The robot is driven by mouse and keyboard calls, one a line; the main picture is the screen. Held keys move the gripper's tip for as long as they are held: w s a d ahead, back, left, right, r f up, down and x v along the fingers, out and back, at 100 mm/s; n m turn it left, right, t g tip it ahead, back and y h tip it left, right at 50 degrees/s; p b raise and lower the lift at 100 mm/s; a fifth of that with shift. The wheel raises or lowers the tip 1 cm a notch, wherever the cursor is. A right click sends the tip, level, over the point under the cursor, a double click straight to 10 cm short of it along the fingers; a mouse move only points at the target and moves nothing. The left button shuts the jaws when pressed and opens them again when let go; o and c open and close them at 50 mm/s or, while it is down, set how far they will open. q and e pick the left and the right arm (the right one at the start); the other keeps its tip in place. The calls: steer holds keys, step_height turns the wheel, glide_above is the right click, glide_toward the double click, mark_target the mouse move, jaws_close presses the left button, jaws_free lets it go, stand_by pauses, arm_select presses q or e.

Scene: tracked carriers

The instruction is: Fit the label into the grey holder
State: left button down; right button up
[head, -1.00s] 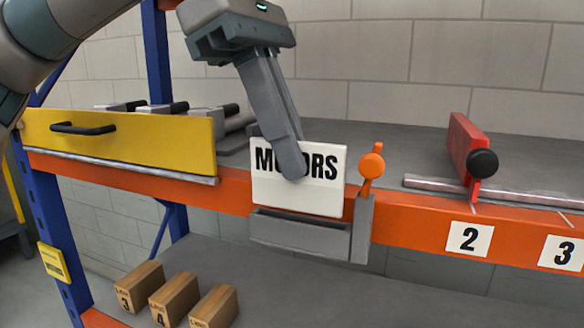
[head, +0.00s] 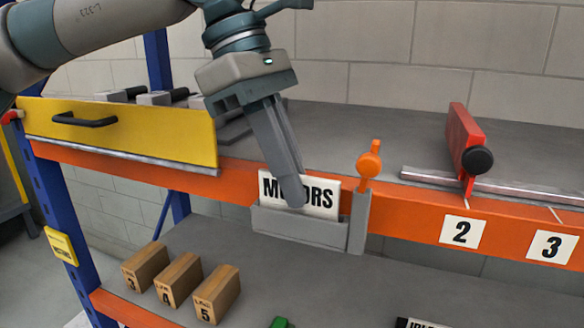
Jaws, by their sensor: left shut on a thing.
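The white label (head: 323,198) with black lettering "MOTORS" stands upright at the grey holder (head: 300,226) on the orange shelf beam. Its lower part is hidden behind the holder's front wall. My left gripper (head: 292,200) is shut on the label, with a finger across the middle of its lettering. An orange knob on a lever (head: 369,163) stands up at the right end of the holder, beside a grey upright piece. The right gripper is not in view.
A yellow drawer (head: 125,133) with a black handle is to the left. A red stop with a black knob (head: 477,160) sits on a metal rail to the right. Number plates 2 and 3 are on the beam (head: 400,222). Small cartons (head: 180,278) stand on the lower shelf.

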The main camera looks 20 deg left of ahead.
arm_select(q)
steer(key=shift+f, duration=0.15)
steer(key=shift+f, duration=0.15)
steer(key=c, duration=1.9)
jaws_free()
steer(key=shift+c, duration=0.2)
